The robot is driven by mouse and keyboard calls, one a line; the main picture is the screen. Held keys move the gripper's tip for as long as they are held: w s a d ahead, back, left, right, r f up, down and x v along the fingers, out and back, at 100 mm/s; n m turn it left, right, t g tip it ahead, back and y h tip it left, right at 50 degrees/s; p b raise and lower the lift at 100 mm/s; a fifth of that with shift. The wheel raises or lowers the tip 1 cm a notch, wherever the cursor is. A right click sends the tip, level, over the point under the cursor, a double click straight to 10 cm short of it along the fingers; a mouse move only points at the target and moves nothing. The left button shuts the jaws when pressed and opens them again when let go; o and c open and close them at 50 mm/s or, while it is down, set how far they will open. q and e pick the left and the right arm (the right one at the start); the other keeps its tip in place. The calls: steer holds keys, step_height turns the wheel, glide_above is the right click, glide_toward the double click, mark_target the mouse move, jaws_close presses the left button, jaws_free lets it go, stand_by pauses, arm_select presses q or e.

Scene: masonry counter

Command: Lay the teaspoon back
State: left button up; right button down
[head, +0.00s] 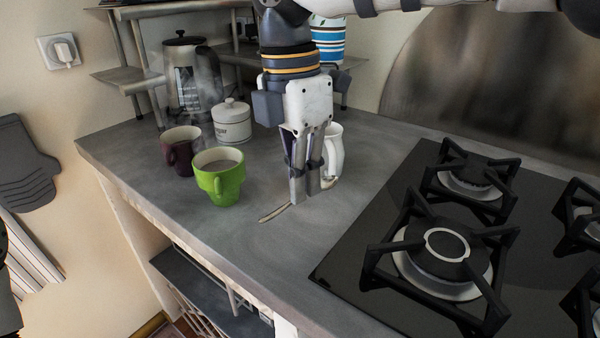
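The teaspoon (274,213) is thin and pale, low at the counter's surface in the middle of the head view. One end sticks out at the left of my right gripper (306,197), and a bit shows at its right by the white mug. The fingers point down, close together, and appear shut on the teaspoon; they hide its middle. I cannot tell whether the teaspoon touches the counter.
A green mug (219,184), a dark mug (180,154) and a lidded white jar (232,122) stand left of the gripper. A white mug (335,150) is close behind it. The black gas hob (345,265) is at right. The front counter is clear.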

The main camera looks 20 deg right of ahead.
mark_target(303, 237)
steer(key=shift+f, duration=3.4)
steer(key=shift+s, duration=0.1)
steer(key=c, duration=1.7)
jaws_free()
steer(key=shift+o, duration=0.5)
steer(key=o, duration=0.5)
steer(key=shift+r, duration=1.5)
steer(key=shift+r, duration=0.1)
